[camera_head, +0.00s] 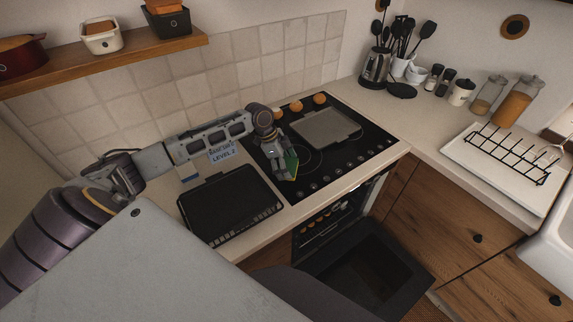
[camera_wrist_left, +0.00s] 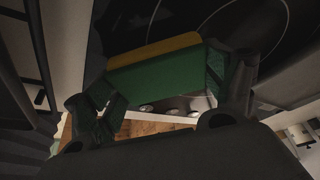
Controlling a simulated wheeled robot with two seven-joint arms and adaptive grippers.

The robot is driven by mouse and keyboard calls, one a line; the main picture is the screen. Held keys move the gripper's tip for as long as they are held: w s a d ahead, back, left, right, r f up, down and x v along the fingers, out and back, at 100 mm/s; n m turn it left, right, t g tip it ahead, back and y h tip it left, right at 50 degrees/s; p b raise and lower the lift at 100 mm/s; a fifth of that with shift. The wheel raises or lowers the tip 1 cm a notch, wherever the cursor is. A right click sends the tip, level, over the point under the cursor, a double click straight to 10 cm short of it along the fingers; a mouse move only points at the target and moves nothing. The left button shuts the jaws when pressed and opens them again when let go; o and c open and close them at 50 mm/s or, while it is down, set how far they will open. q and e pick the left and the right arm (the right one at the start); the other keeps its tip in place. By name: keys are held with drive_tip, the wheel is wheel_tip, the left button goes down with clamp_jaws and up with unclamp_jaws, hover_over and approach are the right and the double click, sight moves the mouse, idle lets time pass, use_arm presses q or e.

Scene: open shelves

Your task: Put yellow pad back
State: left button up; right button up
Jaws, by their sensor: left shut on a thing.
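The pad is a sponge with a green face and a yellow layer. In the head view the pad (camera_head: 291,163) hangs above the left front part of the black stovetop (camera_head: 355,155). My left gripper (camera_head: 284,168) is shut on it. In the left wrist view the pad (camera_wrist_left: 155,72) sits between the two fingers of my left gripper (camera_wrist_left: 165,85), yellow edge on top and green face towards me. The fingers cover its ends. My right gripper is not in view.
A black tray (camera_head: 228,207) lies on the counter left of the stovetop. A grey griddle plate (camera_head: 325,127) and several orange round things (camera_head: 319,98) are on the stovetop. The oven door (camera_head: 370,272) hangs open below. A wire rack (camera_head: 505,155) stands on the right counter.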

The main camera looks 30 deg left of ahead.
use_arm(q)
drive_tip(key=shift+f, duration=0.1)
drive_tip(key=o, duration=0.9)
drive_tip(key=shift+o, duration=0.2)
drive_tip(key=b+v, duration=0.1)
drive_tip(key=v, duration=1.1)
drive_tip(key=shift+b, duration=0.3)
drive_tip(key=shift+s, duration=0.1)
